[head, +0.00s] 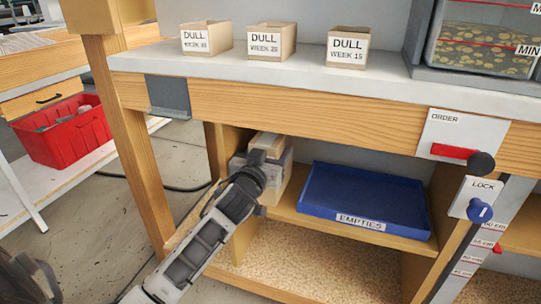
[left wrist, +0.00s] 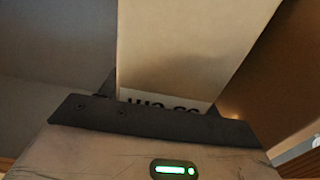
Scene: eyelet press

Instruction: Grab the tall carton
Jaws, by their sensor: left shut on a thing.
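The tall carton (head: 270,142) is a plain beige box on the shelf under the bench, at the shelf's left end in the head view. My left gripper (head: 262,160) reaches into the shelf space from the front and is shut on it. The gripper and wrist hide much of the carton in the head view. In the left wrist view the carton (left wrist: 190,50) rises from the jaws, with partly covered dark print at its lower edge. Whether its base touches the shelf cannot be told. My right gripper is in neither view.
A blue tray marked EMPTIES (head: 362,200) lies right of the carton on the shelf. Wooden side panels and the bench top (head: 300,105) bound the space. Small DULL boxes (head: 347,48) stand on top. ORDER (head: 462,135) and LOCK (head: 474,198) panels are at the right.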

